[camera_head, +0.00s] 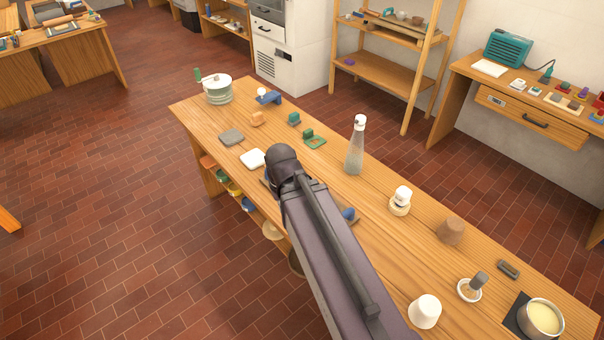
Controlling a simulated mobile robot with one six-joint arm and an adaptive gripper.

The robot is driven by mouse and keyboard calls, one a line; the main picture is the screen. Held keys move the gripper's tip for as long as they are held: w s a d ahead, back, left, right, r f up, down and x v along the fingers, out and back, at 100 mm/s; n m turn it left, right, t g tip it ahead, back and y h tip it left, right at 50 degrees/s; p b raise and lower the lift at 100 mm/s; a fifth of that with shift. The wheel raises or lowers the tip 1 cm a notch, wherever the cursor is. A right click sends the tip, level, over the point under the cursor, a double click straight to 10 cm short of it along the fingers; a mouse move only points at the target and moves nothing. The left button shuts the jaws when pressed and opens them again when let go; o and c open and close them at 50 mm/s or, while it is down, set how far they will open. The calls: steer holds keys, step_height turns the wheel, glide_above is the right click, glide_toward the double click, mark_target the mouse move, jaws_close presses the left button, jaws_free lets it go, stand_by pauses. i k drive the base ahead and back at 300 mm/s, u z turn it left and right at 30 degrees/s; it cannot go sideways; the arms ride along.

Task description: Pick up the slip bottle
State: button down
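A tall bottle with a clear greyish body and a white cap (355,148) stands upright on the long wooden workbench (375,190), right of my arm. It looks like the slip bottle; its label, if any, is too small to read. A shorter white-topped container (401,199) stands farther right on the same bench. My arm rises from the bottom of the picture across the bench and ends in a dark rounded joint left of the tall bottle. Nothing of mine touches the bottle. My gripper's fingers do not show, and the arm hides part of the bench.
A glass-like pot (219,91) stands at the far left end. Small green pieces (314,139) lie behind the bottle. A brown cup (451,231), a white cup (425,311) and a bowl of pale liquid (541,319) stand nearer. Bare wood surrounds the bottle's base.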

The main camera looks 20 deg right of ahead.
mark_target(401, 198)
steer(key=z, duration=4.45)
steer(key=i, duration=0.05)
steer(key=u, duration=3.1)
